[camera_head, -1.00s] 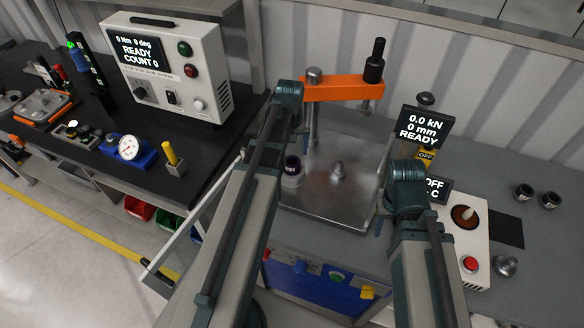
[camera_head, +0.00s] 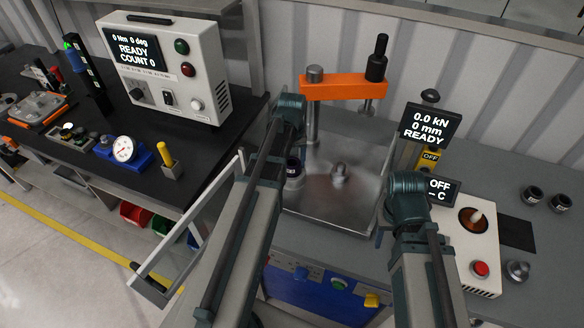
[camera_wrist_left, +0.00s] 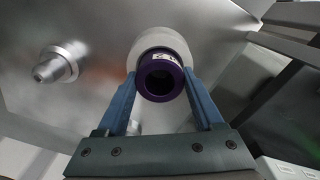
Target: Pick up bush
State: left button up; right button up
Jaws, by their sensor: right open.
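The bush is a dark purple ring (camera_wrist_left: 161,78) with a white marking, seated in a pale round holder (camera_wrist_left: 150,42) on the metal plate. It also shows in the head view (camera_head: 293,166), partly beside my left arm. My left gripper (camera_wrist_left: 161,86) has one finger on each side of the bush, close against it. I cannot tell whether the fingers press on it. My right gripper (camera_head: 381,226) is open above the plate's right edge, mostly hidden by its own wrist.
The press has an orange crossbar (camera_head: 345,87) above the metal plate (camera_head: 335,212). A metal peg (camera_head: 340,174) stands on the plate. A display (camera_head: 430,124) and a heater box (camera_head: 468,250) stand right. Two dark rings (camera_head: 534,195) (camera_head: 560,203) lie far right.

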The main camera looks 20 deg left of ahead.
pick_arm(q)
jog(key=c, duration=0.5)
jog(key=shift+r, duration=0.1)
notch_tip(320, 180, up, 10)
jog(key=p, duration=1)
